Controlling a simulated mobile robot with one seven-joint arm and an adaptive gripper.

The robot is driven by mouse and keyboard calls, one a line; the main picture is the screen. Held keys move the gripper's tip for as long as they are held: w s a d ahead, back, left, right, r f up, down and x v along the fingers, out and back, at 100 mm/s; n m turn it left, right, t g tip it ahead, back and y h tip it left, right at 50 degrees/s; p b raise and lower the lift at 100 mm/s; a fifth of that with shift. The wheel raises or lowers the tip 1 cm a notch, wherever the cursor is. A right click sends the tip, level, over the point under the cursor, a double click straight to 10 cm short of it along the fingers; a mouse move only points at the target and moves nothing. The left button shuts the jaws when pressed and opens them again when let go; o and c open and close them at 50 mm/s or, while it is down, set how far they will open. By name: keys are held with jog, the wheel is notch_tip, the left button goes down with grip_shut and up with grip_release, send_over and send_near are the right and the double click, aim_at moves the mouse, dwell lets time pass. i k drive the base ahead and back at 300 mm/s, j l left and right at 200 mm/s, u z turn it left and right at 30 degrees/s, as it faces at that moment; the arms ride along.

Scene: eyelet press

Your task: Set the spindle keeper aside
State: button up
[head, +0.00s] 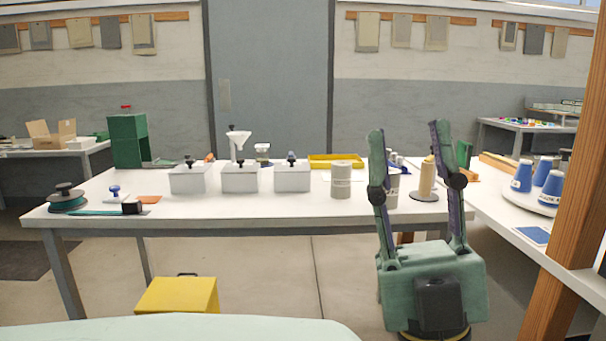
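The spindle keeper cannot be told for certain. At the table's left end, a spool of teal tape (67,204) has a grey disc with a dark knob (64,189) on top, which may be the keeper. A strip of teal tape (95,212) runs from the spool towards a small black block (132,208). My gripper (408,135) stands in front of the table's right part, far to the right of the spool. Its two fingers are wide apart and nothing shows held between them. The fingers partly hide a grey can (391,190) behind.
Three white lidded boxes (240,180), a grey can (341,182) and a tan bottle-like cone (427,180) stand on the white table. A green press-like housing (128,141) is at back left. A yellow box (178,295) is on the floor. The front middle tabletop is clear.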

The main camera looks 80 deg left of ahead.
aim_at(429, 158)
jog(key=u, duration=1.6)
